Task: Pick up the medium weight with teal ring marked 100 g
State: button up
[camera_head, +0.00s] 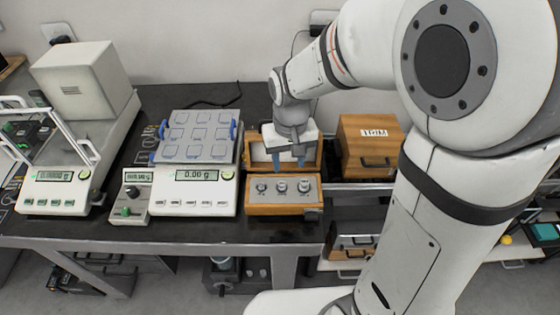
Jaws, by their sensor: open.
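Three small metal weights stand in a row in an open wooden case (284,209): a left weight (262,188), a middle weight (282,187) and a right weight (304,187). Teal rings and gram marks are too small to read, so I cannot tell which one is the 100 g weight. My gripper (289,166) points down with blue fingertips apart and empty. In the picture it appears just behind and above the row, in front of the raised lid (311,151). Its exact height over the weights is hard to judge.
A balance (195,200) with a blue-handled pan (198,137) stands left of the case. A larger balance (58,199) with a glass frame is at far left. A wooden drawer box (362,148) is right of the case. The dark tabletop (270,231) has a narrow clear front strip.

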aim_at(282, 184)
jog(key=shift+w+a+f, duration=0.1)
jog(key=shift+a+f, duration=0.1)
jog(key=shift+f, duration=0.3)
jog(key=shift+w+a+f, duration=0.1)
jog(key=shift+a+f, duration=0.1)
jog(key=shift+f, duration=0.3)
jog(key=f, duration=0.7)
jog(key=shift+w+a, duration=0.1)
jog(key=shift+a, duration=0.25)
grip_shut()
